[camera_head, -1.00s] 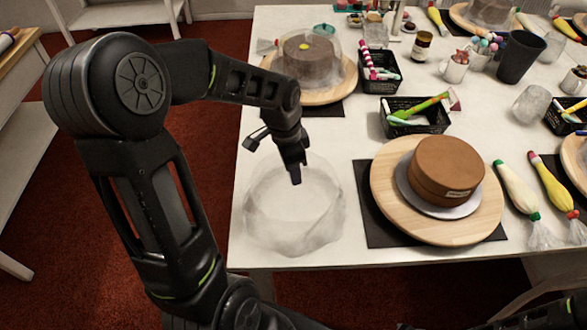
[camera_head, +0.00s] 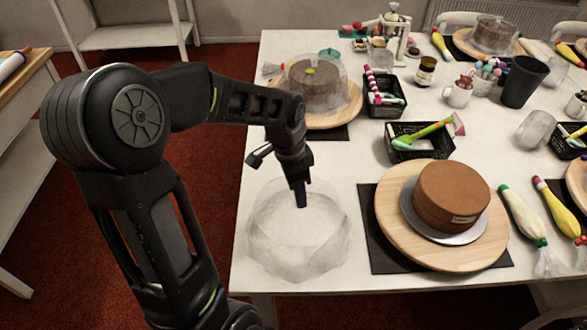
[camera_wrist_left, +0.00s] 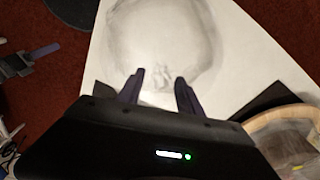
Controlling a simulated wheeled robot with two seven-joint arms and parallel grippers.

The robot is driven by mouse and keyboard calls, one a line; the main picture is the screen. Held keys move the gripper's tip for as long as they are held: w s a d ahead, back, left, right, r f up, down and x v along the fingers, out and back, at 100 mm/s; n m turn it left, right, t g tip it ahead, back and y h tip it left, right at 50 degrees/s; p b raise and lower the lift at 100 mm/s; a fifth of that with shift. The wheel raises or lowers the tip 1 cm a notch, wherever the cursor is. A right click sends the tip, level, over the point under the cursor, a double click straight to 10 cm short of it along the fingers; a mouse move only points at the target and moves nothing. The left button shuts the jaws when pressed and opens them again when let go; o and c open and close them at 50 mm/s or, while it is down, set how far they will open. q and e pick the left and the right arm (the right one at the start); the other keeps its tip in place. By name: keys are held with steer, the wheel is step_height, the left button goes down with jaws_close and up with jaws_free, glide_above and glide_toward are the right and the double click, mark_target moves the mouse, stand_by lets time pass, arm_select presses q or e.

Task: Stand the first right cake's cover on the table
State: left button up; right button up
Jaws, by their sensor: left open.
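The clear, crinkled cover (camera_head: 293,256) stands on the table at its front left corner, left of the first right cake. It also shows in the left wrist view (camera_wrist_left: 190,47) as a pale round outline. The uncovered brown cake (camera_head: 447,197) sits on a silver board on the round wooden turntable (camera_head: 400,230). My left gripper (camera_head: 301,200) is over the cover, pointing down. Whether the fingertips touch the cover I cannot tell.
A second cake under a clear cover (camera_head: 315,82) stands on a turntable behind. Black baskets (camera_head: 420,147) with tools, piping bags (camera_head: 520,213), a glass (camera_head: 535,130) and a dark cup (camera_head: 523,82) fill the middle and right. The table's left and front edges are close to the cover.

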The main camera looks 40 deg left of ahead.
arm_select(q)
step_height(320, 180, up, 10)
steer(key=s, duration=0.1)
steer(key=shift+a, duration=0.35)
